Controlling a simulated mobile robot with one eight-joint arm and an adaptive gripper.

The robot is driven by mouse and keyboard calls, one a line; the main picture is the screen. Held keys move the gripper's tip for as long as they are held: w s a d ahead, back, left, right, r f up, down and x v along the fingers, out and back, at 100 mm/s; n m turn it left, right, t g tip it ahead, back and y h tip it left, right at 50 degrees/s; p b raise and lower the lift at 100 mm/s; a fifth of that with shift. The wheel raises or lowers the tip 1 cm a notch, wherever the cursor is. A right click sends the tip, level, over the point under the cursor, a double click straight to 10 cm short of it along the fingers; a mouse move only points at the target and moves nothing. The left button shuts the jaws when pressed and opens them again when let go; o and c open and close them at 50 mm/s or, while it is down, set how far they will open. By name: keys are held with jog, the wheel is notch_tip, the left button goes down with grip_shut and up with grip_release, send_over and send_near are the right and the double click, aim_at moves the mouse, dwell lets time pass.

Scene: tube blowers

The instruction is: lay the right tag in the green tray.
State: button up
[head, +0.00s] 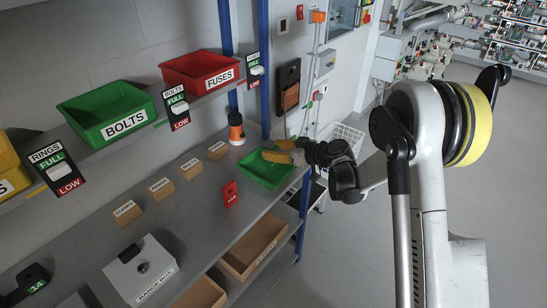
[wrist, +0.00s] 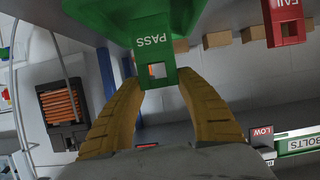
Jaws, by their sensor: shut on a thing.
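A green tag marked PASS (wrist: 153,48) is between the two yellow fingers of my gripper (wrist: 157,82) in the wrist view, and they are shut on it. The green tray (wrist: 95,12) fills the top of that view behind the tag. In the head view my gripper (head: 272,155) is over the green tray (head: 262,178), at the far end of the grey bench. The held tag cannot be made out there, and I cannot tell whether it touches the tray. A red tag marked FAIL (wrist: 284,22) stands apart; in the head view it is on the bench (head: 230,194), left of the tray.
Several small labelled cardboard blocks (head: 161,189) line the back of the bench. An orange-topped bottle (head: 236,129) stands behind the tray. Green (head: 106,113) and red (head: 199,72) bins sit on the shelf above. A white range box (head: 141,270) is at the near end.

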notch_tip(320, 180, down, 2)
jog(key=shift+f+b, duration=0.15)
jog(key=shift+b, duration=0.15)
jog(key=o, duration=0.9)
